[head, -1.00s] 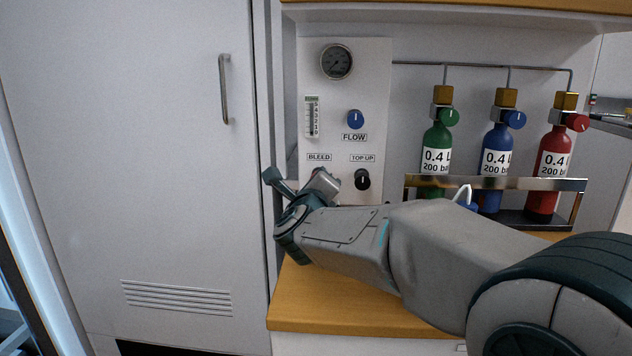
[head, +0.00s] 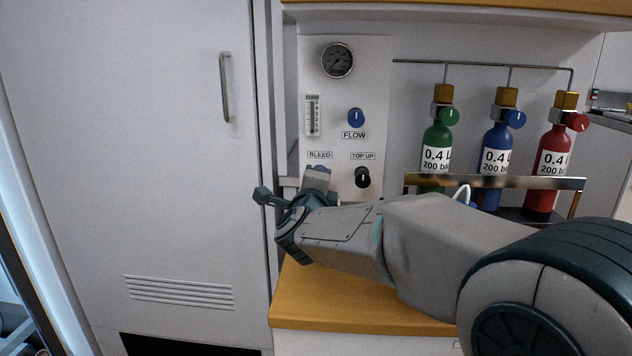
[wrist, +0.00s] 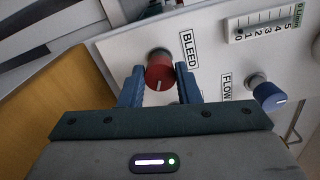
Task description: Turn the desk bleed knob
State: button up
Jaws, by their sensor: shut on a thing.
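The bleed knob (wrist: 159,74) is a red round knob with a white pointer line, on the white panel beside the BLEED label (wrist: 188,50). In the wrist view it sits between the two blue-grey fingers of my gripper (wrist: 160,76), which is shut on it. The pointer line points toward the gripper's body. In the head view my gripper (head: 318,172) is just below the BLEED label, and it hides the knob there.
The panel also bears a blue FLOW knob (head: 356,118), a black TOP UP knob (head: 362,177), a gauge (head: 337,60) and a flow scale (head: 313,115). Green, blue and red cylinders (head: 437,150) stand in a rack at right. A wooden desk top (head: 340,312) lies below.

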jog(key=o, duration=1)
jog(key=shift+c, duration=0.2)
